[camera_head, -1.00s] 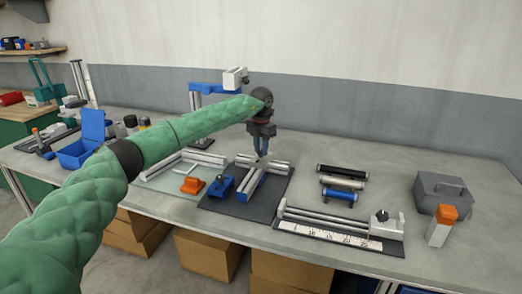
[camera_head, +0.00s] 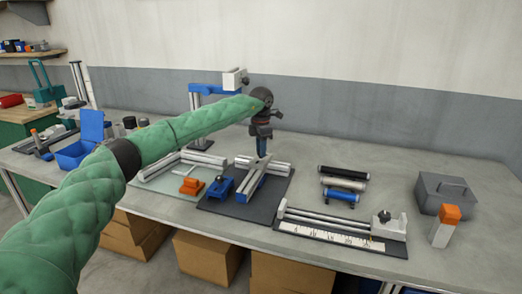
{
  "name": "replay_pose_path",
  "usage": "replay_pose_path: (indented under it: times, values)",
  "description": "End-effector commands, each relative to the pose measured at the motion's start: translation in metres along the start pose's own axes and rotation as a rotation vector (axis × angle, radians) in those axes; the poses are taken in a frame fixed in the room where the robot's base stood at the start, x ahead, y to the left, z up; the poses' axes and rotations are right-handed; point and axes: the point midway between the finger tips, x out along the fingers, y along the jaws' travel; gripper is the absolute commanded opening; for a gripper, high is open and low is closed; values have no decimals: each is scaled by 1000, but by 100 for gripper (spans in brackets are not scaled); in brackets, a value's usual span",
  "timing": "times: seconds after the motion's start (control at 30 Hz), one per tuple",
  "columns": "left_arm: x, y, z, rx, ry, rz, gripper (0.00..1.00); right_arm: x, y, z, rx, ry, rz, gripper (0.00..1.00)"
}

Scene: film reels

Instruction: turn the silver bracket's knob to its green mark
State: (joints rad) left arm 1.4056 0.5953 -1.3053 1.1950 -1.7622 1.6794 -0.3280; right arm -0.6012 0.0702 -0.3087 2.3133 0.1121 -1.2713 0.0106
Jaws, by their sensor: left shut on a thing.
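My left gripper (camera_head: 262,148) points straight down over the silver bracket (camera_head: 258,180), which has bare metal bars on a dark mat (camera_head: 232,201). A blue block (camera_head: 221,186) sits on the same mat, left of the bracket. My right gripper is not in view.
Left of the mat are silver rails (camera_head: 190,158) and an orange block (camera_head: 191,186). To the right lie several dark, silver and blue cylinders (camera_head: 343,184), a railed ruler fixture (camera_head: 340,229), a grey toolbox (camera_head: 444,193) and an orange-topped block (camera_head: 446,226). The table's right rear is bare.

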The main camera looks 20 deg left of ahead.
Motion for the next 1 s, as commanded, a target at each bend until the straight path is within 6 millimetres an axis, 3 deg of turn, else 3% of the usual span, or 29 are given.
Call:
replay_pose_path:
  times: [0.3, 1.0]
  values:
    - [0, 0, 0, 74, -1, 1, 3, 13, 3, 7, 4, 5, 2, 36]
    - [-1, 0, 0, 129, -1, 1, 3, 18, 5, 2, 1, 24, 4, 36]
